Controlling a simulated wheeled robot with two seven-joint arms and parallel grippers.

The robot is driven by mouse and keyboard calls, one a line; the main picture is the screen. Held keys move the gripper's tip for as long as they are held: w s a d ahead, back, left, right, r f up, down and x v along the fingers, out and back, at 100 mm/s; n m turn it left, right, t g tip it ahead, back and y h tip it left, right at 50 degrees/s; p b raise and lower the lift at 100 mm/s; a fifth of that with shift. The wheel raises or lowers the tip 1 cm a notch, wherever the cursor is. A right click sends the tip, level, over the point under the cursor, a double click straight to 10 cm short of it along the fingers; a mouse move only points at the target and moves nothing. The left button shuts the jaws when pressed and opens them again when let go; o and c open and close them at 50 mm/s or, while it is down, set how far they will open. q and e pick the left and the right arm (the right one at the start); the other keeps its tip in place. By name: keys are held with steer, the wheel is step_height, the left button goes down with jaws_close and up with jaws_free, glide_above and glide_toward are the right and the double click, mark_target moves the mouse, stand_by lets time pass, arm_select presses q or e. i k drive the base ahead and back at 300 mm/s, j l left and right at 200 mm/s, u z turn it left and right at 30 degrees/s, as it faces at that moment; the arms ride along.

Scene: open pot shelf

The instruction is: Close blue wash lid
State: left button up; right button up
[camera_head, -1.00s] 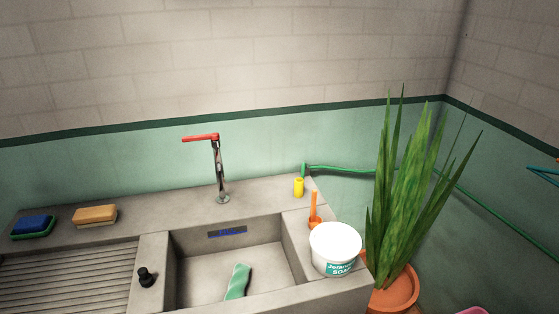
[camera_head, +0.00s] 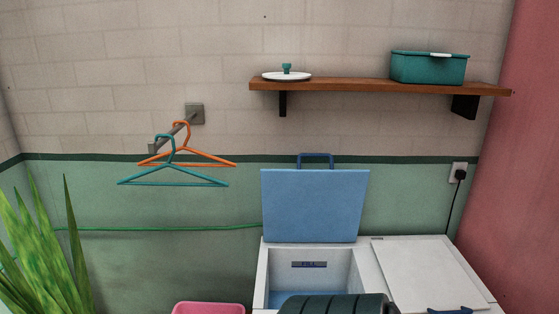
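The blue wash lid (camera_head: 315,205) stands open, upright against the green part of the wall behind a white washing unit. A darker blue handle (camera_head: 316,157) is on its top edge. The open white compartment (camera_head: 312,255) is below the lid, with something light blue low inside. Neither of my grippers is in view. A dark ribbed shape (camera_head: 335,305) covers part of the compartment's front; I cannot tell what it is.
A closed white lid (camera_head: 425,270) with a dark blue handle is right of the compartment. A wooden shelf (camera_head: 370,86) holds a teal box (camera_head: 428,68) and a white pot lid (camera_head: 287,76). Hangers (camera_head: 175,175), a plant (camera_head: 45,255) and a pink tub (camera_head: 208,308) are left.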

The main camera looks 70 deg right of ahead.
mark_target(299, 205)
steer(key=z, duration=2.55)
